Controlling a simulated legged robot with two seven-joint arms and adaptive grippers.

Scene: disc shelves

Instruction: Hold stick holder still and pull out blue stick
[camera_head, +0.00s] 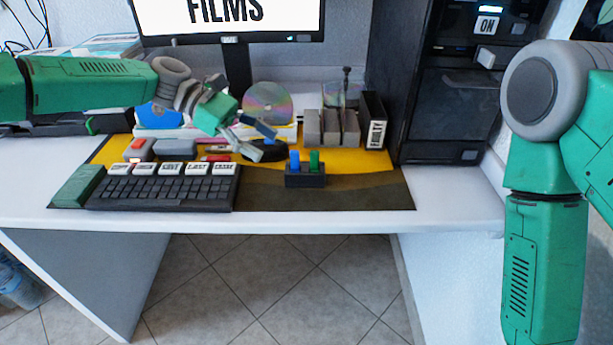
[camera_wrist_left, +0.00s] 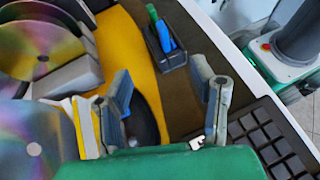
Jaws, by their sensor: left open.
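The dark stick holder (camera_head: 306,181) stands on the desk mat, right of the keyboard. The blue stick (camera_head: 295,161) stands upright in its left part and the green stick (camera_head: 315,160) in its right part. My left gripper (camera_head: 262,138) is open and empty, above and behind the holder, a little to its left. In the left wrist view the holder (camera_wrist_left: 168,54), blue stick (camera_wrist_left: 165,36) and green stick (camera_wrist_left: 152,13) lie beyond the open fingers (camera_wrist_left: 163,92). My right arm hangs at the right of the head view; its gripper is out of the picture.
A keyboard (camera_head: 165,188) lies left of the holder. A black round object (camera_head: 264,152) lies under my left gripper. The mat right of the holder (camera_head: 370,190) is clear.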

